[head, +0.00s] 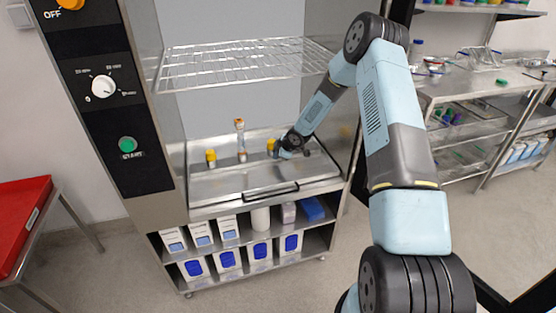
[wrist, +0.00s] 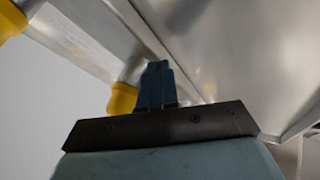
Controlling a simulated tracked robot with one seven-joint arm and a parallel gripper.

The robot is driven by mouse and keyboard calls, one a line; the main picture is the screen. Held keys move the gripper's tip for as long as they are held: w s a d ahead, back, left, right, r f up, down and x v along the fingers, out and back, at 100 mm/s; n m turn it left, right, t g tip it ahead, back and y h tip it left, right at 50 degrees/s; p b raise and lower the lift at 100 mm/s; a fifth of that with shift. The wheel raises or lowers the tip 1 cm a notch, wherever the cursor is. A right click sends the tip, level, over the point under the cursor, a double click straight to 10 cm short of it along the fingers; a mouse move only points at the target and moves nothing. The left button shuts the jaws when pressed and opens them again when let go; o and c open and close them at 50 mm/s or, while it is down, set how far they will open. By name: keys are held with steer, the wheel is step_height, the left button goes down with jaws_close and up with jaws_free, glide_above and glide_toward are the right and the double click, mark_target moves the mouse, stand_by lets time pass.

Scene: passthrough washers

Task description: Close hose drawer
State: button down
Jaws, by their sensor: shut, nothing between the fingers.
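A brushed-metal drawer (head: 230,183) with a dark bar handle (head: 272,193) is at the bottom of the washer opening in the head view. How far it is out is hard to tell. Upright fittings with yellow and orange caps stand behind its handle; one yellow-capped fitting (head: 211,158) is at the left. My gripper (head: 284,153) is low over the back right of the drawer, beside the fittings and mostly hidden by my wrist. In the wrist view my gripper (wrist: 156,82) is shut and empty, with yellow-ended fittings (wrist: 123,98) and metal walls close by. Contact cannot be told.
A wire rack (head: 235,63) is above the drawer, and the washer's control panel (head: 105,90) is at the left. Shelves (head: 250,245) with boxes are below. A red tray (head: 22,215) is on a stand at the far left. A steel table (head: 480,85) is at the right.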

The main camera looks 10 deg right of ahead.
steer(key=shift+w+a, duration=0.35)
steer(key=shift+w, duration=0.35)
steer(key=shift+w+a+r, duration=0.2)
steer(key=shift+w+a, duration=0.1)
steer(key=shift+w, duration=0.1)
